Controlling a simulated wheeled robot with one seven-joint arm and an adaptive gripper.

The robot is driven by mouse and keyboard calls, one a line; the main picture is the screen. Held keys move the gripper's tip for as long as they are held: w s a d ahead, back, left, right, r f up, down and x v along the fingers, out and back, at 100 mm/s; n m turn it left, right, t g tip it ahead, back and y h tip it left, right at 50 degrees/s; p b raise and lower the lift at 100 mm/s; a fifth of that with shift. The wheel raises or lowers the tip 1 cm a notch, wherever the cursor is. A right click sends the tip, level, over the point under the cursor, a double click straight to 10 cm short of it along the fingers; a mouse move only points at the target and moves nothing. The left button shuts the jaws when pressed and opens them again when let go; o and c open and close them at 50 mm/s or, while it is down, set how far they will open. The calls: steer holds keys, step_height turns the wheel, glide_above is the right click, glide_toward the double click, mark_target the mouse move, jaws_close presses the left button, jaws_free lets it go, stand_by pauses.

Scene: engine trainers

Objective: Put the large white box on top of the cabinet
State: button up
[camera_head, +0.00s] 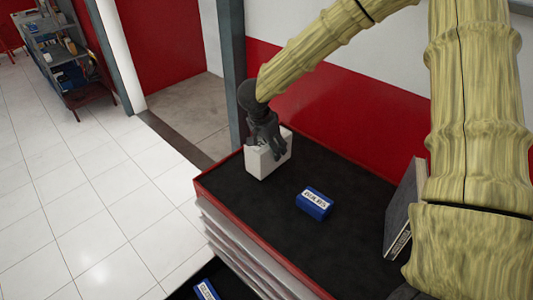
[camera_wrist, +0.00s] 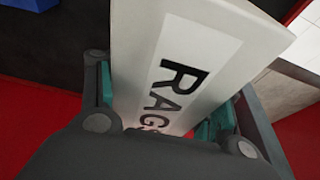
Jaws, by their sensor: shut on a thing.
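The large white box (camera_head: 267,161) is at the far left corner of the cabinet's (camera_head: 281,217) black top, in the head view. My gripper (camera_head: 265,138) comes down on it from above and is shut on it. In the wrist view the white box (camera_wrist: 190,60) fills the middle, with dark "RAGS" lettering on its face, and the gripper fingers (camera_wrist: 165,110) hold its two sides. The box looks upright and at or very close to the top; whether its base touches is hard to tell. The cabinet is red-edged with pale drawer fronts.
A small blue box (camera_head: 315,203) lies on the cabinet top, right of the white box. A grey binder-like item (camera_head: 404,212) stands at the right. Another blue box (camera_head: 206,290) is lower down at the front. A red and white wall (camera_head: 350,115) stands behind the cabinet.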

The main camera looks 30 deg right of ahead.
mark_target(262, 143)
steer(key=shift+f+p, duration=0.7)
steer(key=shift+f, duration=0.95)
steer(key=o, duration=1.3)
steer(key=shift+a+r, duration=0.1)
steer(key=b+v, duration=0.2)
steer(key=v, duration=0.9)
steer(key=shift+s+a+r+b, duration=0.1)
steer(key=shift+r+b, duration=0.25)
